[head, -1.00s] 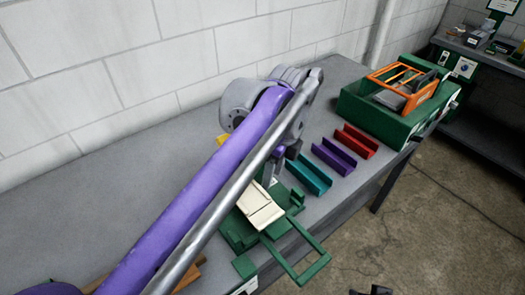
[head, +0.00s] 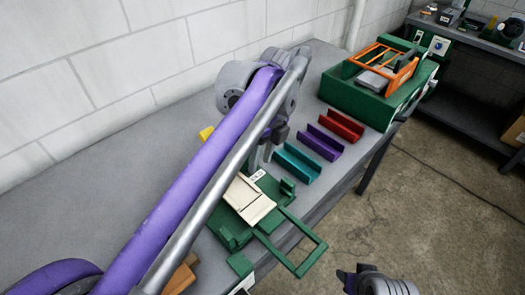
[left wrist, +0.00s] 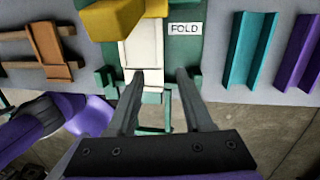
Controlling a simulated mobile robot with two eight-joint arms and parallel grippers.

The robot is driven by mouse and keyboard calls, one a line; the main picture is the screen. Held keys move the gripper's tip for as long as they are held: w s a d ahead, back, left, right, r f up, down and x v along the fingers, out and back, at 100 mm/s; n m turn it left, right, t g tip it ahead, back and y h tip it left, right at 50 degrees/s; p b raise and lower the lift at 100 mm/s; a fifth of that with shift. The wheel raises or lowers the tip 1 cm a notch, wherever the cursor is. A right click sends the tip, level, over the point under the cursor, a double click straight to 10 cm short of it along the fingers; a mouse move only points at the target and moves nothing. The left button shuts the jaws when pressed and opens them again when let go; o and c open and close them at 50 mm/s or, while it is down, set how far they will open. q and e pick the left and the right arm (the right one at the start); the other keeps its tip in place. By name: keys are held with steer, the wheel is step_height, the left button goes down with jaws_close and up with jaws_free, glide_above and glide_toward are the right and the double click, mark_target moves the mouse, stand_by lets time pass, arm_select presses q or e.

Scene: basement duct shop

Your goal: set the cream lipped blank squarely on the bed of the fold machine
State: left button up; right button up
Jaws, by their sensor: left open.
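The cream lipped blank (head: 249,202) lies on the bed of the green fold machine (head: 228,232), with its edges roughly in line with the bed. The blank also shows in the left wrist view (left wrist: 143,55), beside the FOLD label (left wrist: 184,28). My left gripper (head: 262,157) is above the back end of the blank, open and empty. In the left wrist view its fingertips (left wrist: 162,74) are apart, the left one overlapping the blank's near part. My right gripper (head: 352,277) shows at the bottom edge; its jaws are unclear.
Teal (head: 297,162), purple (head: 323,143) and red (head: 342,125) channels lie right of the machine. A green box (head: 350,93) with an orange frame stands farther right. A yellow block (left wrist: 115,18) and a brown wooden piece (left wrist: 48,48) are near the machine.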

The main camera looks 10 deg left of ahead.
mark_target(254, 186)
arm_select(q)
steer(key=f, duration=0.2)
steer(key=a+f, duration=0.1)
steer(key=f, duration=0.5)
steer(key=shift+s+a+b, duration=0.2)
steer(key=shift+s+b, duration=0.05)
steer(key=shift+b, duration=0.15)
steer(key=shift+c, duration=0.3)
jaws_close()
